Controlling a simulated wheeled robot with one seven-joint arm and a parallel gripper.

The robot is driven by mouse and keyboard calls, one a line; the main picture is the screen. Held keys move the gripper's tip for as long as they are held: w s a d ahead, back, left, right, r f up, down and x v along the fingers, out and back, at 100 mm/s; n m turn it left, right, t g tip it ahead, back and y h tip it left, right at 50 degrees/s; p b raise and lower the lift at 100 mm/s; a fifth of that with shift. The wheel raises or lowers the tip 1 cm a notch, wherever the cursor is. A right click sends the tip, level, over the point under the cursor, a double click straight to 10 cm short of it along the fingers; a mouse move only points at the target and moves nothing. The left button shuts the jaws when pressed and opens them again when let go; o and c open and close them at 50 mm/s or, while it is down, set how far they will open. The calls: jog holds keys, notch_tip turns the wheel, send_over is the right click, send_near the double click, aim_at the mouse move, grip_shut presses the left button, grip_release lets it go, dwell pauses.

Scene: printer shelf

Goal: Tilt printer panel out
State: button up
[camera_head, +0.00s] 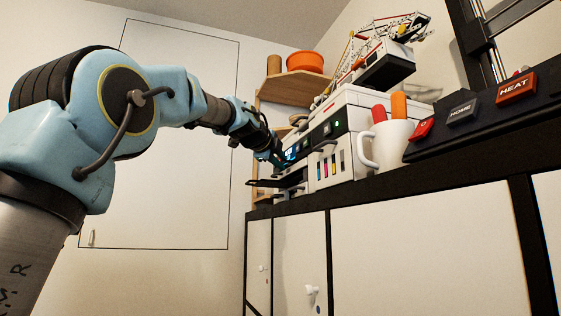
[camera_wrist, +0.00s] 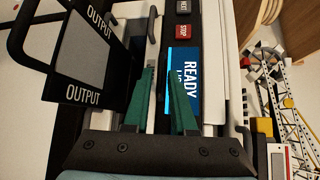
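The white printer (camera_head: 350,98) stands on the dark-edged counter. Its dark control panel with a lit blue display (camera_head: 291,153) faces left; in the wrist view the display (camera_wrist: 187,75) reads "READY" beside small black and red buttons. My gripper (camera_wrist: 161,77) has two green fingers at the panel, with a visible gap between them. The right finger overlaps the display's lower edge; the left finger is over the pale strip beside the panel. Whether either touches is unclear. In the head view my gripper (camera_head: 274,156) reaches the panel from the left, its fingertips mostly hidden.
A black output tray (camera_wrist: 85,55) sticks out below the panel. A white mug (camera_head: 388,146) with red and orange handles stands right of the printer, near a dark unit with HOME and HEAT buttons (camera_head: 515,88). A model crane (camera_head: 385,45) stands on top.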

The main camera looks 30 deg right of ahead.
grip_shut()
dwell(1.1)
